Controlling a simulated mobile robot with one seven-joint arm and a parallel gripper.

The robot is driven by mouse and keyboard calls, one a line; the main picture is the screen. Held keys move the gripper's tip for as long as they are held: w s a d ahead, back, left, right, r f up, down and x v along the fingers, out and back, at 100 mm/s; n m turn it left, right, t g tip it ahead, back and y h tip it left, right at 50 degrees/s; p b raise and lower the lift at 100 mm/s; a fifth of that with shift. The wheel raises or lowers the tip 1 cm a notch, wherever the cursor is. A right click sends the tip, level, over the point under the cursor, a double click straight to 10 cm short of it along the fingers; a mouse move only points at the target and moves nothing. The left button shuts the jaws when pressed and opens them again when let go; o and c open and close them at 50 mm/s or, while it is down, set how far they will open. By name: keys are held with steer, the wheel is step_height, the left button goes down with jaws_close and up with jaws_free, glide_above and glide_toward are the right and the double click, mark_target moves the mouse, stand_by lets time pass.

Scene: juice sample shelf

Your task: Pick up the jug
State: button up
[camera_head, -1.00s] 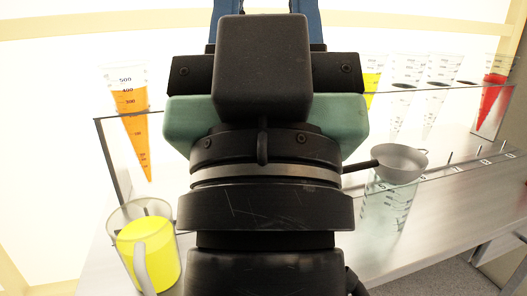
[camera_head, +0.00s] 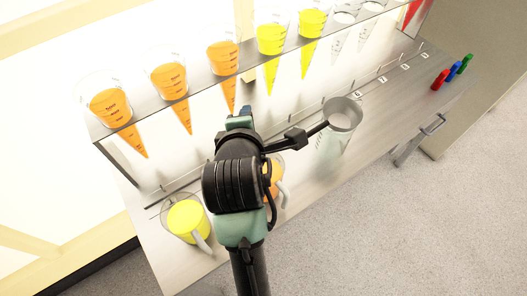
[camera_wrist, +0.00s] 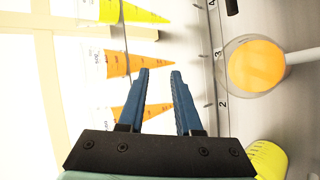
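A clear jug of yellow juice (camera_head: 187,218) stands at the near left end of the counter, its handle toward the lower right. It is partly in the wrist view (camera_wrist: 268,160). A second jug, with orange juice (camera_head: 277,172), is partly hidden behind my arm in the head view. The wrist view shows it from above (camera_wrist: 256,66), right of my fingers, with its pale handle pointing right. My gripper (camera_wrist: 160,73) has its two blue fingers apart with nothing between them. It is near the shelf front and apart from both jugs. Its tips are mostly hidden in the head view.
A grey strainer (camera_head: 342,114) sits over a clear vessel (camera_head: 330,148) to the right of my arm. Red, blue and green items (camera_head: 452,72) lie at the far right. The counter middle right is clear.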

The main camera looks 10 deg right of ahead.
mark_target(284, 200)
steer(key=s+n+g+p, duration=0.1)
steer(key=s+f+n+g+p, duration=0.1)
steer(key=s+p, duration=0.1)
steer(key=s+d+f+n+g+p, duration=0.1)
steer(key=s+p, duration=0.1)
steer(key=s+d+f+n+g+p, duration=0.1)
steer(key=s+f+n+g+p, duration=0.4)
steer(key=s, duration=0.4)
steer(key=shift+h, duration=0.3)
steer(key=x, duration=0.5)
steer(key=shift+d+f, duration=0.15)
steer(key=shift+d, duration=0.1)
steer(key=shift+w+x, duration=0.1)
steer(key=shift+x, duration=1.5)
steer(key=shift+w+x, duration=0.15)
steer(key=shift+x, duration=1.45)
steer(key=shift+a, duration=0.1)
jaws_close()
steer(key=shift+w, duration=0.1)
